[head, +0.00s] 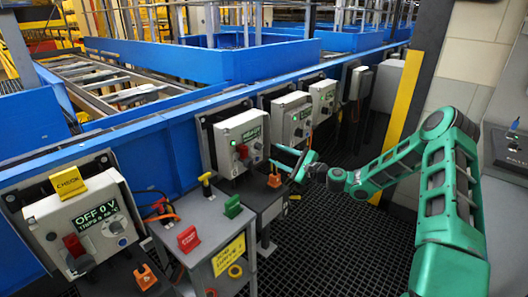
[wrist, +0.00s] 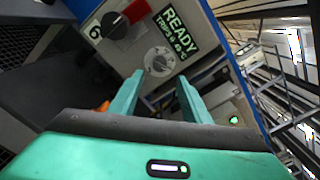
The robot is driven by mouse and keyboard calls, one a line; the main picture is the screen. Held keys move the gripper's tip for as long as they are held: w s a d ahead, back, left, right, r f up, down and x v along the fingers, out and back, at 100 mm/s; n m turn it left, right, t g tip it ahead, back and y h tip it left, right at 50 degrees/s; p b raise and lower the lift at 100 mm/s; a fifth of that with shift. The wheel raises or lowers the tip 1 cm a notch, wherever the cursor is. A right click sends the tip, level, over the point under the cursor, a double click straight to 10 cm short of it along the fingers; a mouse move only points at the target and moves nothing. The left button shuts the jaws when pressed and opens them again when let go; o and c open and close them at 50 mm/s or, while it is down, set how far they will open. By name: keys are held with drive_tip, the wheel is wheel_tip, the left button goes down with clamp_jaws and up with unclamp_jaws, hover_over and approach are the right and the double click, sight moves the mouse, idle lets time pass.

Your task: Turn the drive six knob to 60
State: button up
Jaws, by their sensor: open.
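The drive six box (head: 226,134) is pale grey, with a small display and a red switch on its front. In the wrist view its label 6 (wrist: 95,32) and green READY display (wrist: 175,30) show, the lower line reading about 49 C. The round grey knob (wrist: 158,62) sits below the display, its pointer mark too small to read. My gripper (wrist: 158,95) is open, its two green fingers pointing at the knob with the knob between and beyond the tips. I see no contact. In the head view my gripper (head: 284,160) is just right of the box.
A red and black switch (wrist: 125,20) is close to the knob. A grey stand (head: 205,235) holds coloured tags. More boxes (head: 291,117) line the blue conveyor. Dark grating floor is free at right.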

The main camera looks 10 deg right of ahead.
sight(259, 147)
drive_tip(key=x, duration=0.8)
drive_tip(key=shift+c, duration=0.6)
drive_tip(key=c, duration=0.9)
